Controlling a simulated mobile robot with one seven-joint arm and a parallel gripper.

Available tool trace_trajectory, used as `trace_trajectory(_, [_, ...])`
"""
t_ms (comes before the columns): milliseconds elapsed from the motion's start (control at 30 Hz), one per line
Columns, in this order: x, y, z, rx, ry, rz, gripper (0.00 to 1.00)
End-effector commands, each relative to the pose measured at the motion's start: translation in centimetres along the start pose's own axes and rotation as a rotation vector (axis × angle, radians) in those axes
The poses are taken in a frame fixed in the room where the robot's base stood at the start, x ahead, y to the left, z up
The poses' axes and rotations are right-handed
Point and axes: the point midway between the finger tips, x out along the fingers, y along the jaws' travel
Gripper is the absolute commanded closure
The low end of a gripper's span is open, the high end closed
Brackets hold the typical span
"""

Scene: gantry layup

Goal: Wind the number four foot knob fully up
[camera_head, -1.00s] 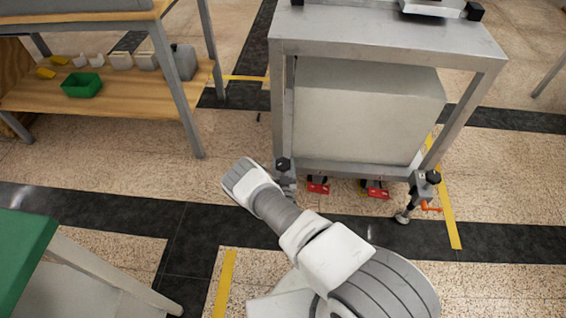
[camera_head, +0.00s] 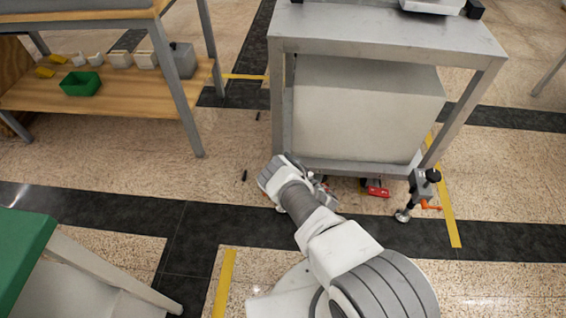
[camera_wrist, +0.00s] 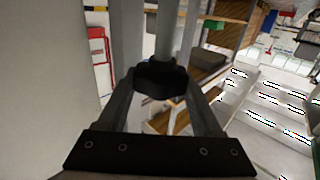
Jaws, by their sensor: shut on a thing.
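My gripper (camera_wrist: 160,92) is shut on a black knob (camera_wrist: 160,76). In the wrist view the knob sits between the two fingers, with a grey post rising behind it. In the head view my arm covers the front left corner foot of the grey steel cart (camera_head: 385,32), so that foot and its knob are mostly hidden. The front right foot of the cart shows a black knob (camera_head: 433,175), an orange lever (camera_head: 430,206) and a round foot pad (camera_head: 402,216) near the floor. No foot number is readable.
A large pale box (camera_head: 365,110) fills the space under the cart top. A red part (camera_head: 378,191) lies low by the cart's front edge. A wooden shelf (camera_head: 120,100) with a green bin (camera_head: 81,84) stands left. A green-topped table (camera_head: 22,245) is at the near left.

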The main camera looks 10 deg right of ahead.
Motion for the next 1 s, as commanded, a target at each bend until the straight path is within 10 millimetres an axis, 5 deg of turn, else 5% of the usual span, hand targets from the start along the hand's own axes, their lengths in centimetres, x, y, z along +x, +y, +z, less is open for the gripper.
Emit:
trace_trajectory(467, [0.16, 0.02, -0.07, -0.002, 0.001, -0.014, 0.89])
trace_trajectory(500, [0.17, 0.03, -0.08, -0.002, 0.002, -0.013, 0.29])
trace_trajectory(633, [0.14, 0.02, -0.07, -0.002, 0.002, -0.013, 0.06])
trace_trajectory(1000, [0.09, 0.00, -0.03, -0.001, 0.001, -0.013, 0.03])
